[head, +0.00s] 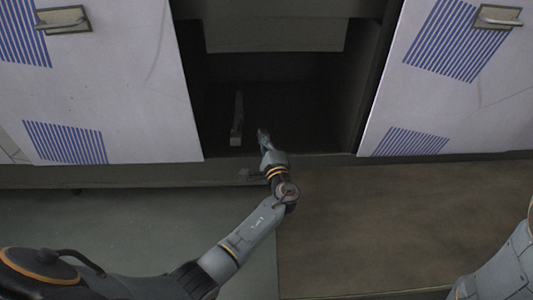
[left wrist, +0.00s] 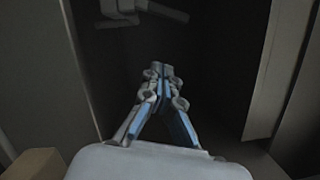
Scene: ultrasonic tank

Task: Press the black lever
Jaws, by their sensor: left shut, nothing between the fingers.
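A dark narrow bar with a paler block at its near end, which looks like the black lever (head: 237,122), stands inside the dark opening between two white panels. In the left wrist view a grey bar with a bracket, probably the same lever (left wrist: 160,11), shows at the top edge, partly cut off. My left gripper (head: 262,134) reaches into the opening just right of the lever's near end, apart from it in the picture. In the left wrist view its fingers (left wrist: 161,70) are together and empty, below the bar. My right gripper is out of view.
White panels with blue stripes and metal handles flank the opening, left (head: 120,90) and right (head: 450,110). A dark sill (head: 120,176) runs along the bottom front. The floor in front is clear.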

